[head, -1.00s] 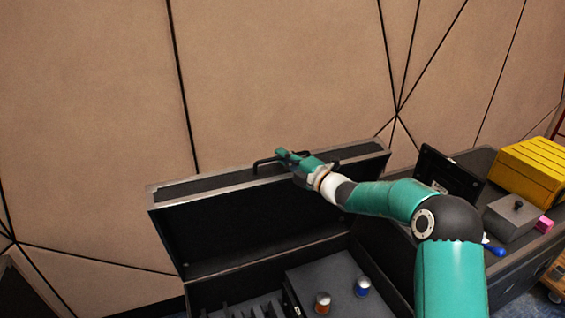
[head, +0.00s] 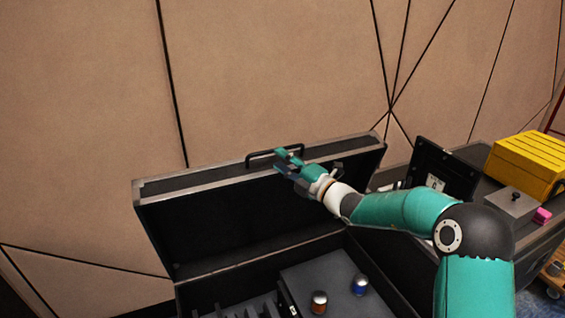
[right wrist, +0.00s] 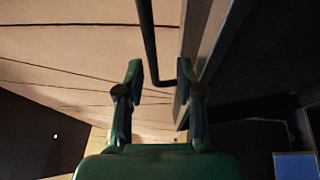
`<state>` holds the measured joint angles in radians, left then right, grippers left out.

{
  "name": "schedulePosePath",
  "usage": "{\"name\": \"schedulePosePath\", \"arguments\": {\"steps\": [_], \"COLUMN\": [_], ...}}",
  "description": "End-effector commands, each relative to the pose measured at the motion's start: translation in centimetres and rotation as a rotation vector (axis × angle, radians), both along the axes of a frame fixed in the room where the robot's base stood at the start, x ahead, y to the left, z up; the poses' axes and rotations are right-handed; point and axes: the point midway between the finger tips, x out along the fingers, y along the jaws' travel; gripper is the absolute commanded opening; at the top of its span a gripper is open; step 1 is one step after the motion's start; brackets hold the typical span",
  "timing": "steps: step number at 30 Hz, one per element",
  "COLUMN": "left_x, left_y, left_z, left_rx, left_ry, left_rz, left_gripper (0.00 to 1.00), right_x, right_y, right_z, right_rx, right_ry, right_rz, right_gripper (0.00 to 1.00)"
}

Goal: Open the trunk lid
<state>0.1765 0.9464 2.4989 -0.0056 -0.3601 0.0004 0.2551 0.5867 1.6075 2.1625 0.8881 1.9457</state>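The trunk (head: 235,264) stands open in the head view. Its black lid (head: 215,225), with a metal-edged rim, is raised and stands steeply up at the back. A black bar handle (head: 262,154) sits on the lid's upper edge; it also shows in the right wrist view (right wrist: 149,45). My right gripper (head: 284,163) is at the lid's upper edge by the handle, partly covering it. In the right wrist view its two fingers (right wrist: 158,78) are spread apart, with the handle's bent end in the gap and no grip on it. My left gripper is out of view.
A second black case, a grey box (head: 510,205) and a yellow box (head: 527,163) stand at the right. A panelled wall (head: 270,80) rises behind.

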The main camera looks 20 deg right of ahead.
Motion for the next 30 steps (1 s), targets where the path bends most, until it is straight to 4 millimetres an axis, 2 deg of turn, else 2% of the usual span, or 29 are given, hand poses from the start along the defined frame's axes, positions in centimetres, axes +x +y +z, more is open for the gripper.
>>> {"name": "schedulePosePath", "arguments": {"steps": [5, 10, 24, 30], "left_x": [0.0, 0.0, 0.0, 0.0], "left_y": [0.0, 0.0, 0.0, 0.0], "left_z": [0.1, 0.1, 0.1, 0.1], "left_rx": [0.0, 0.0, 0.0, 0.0], "left_ry": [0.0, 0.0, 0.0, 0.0], "left_rz": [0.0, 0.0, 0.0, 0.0], "left_gripper": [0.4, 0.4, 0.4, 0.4], "right_x": [-0.1, -1.1, -8.9, -10.6], "right_y": [0.0, -0.6, -4.1, -4.8], "right_z": [0.2, 0.0, -1.3, -1.6], "right_rx": [0.0, 0.0, 0.0, -0.001], "right_ry": [-0.003, -0.002, 0.0, 0.0], "right_rz": [0.0, -0.001, -0.001, 0.001], "right_gripper": [0.37, 0.37, 0.37, 0.37]}}
